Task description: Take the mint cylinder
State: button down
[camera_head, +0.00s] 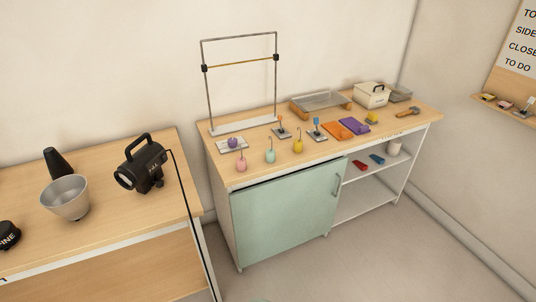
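A small mint cylinder (270,157) with a thin upright stem stands near the front edge of the right-hand cabinet top. A pink piece (241,165) of similar shape stands to its left. A yellow one (298,146) stands to its right. A purple piece (233,142) sits on a pale plate behind the pink one. Nothing covers the mint cylinder. My gripper is not in view.
A metal frame with a crossbar (240,63) rises behind the pieces. Small stands (316,134), orange and purple items (354,127), and a glass tray (320,103) lie rightward. A black lamp (141,165) and metal bowl (66,198) occupy the left table. Floor in front is clear.

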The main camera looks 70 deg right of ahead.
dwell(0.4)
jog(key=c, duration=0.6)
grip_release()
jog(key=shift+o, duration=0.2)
